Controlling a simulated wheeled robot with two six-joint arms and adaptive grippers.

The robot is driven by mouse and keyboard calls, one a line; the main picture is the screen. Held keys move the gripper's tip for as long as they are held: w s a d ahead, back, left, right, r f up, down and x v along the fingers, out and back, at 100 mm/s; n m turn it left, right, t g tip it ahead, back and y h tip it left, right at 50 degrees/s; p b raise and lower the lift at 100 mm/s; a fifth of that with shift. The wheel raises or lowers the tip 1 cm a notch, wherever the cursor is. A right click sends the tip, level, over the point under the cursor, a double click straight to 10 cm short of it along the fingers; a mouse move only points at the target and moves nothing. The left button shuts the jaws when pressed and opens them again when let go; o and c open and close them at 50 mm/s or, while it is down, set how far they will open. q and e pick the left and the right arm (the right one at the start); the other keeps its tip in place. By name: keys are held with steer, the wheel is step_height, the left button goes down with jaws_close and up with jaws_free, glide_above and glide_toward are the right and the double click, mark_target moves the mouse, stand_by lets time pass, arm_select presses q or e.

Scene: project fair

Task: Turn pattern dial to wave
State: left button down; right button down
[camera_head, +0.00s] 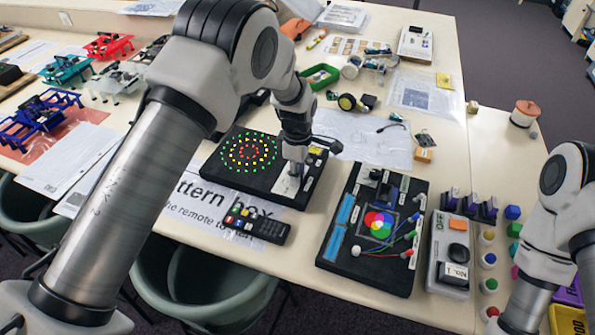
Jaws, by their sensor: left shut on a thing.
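The pattern box (229,176) is a flat black box on the table, left of centre. Concentric rings of green, yellow and red lights (251,151) glow on its left part. A pale control plate (287,186) with small labels is on its right part. My left gripper (295,167) points down over this plate and is shut on the dial, which is mostly hidden by the fingers. The dial's pointer and the label wording cannot be read. My right arm comes in at the right edge; its gripper is out of view.
A black remote (257,226) lies in front of the box on a printed sheet (178,209). A black board with coloured light circles (378,224) stands to the right, beside a grey switch box (447,269). Several coloured models stand at the left.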

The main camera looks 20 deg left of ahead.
arm_select(q)
steer(key=shift+f+m, duration=0.15)
steer(key=shift+m, duration=0.25)
steer(key=m, duration=1.1)
steer(key=shift+m, duration=0.3)
steer(key=m, duration=0.3)
steer(key=shift+m+p, duration=0.3)
steer(key=shift+p, duration=0.05)
steer(key=m, duration=0.5)
steer(key=m+p, duration=0.1)
steer(key=m, duration=0.5)
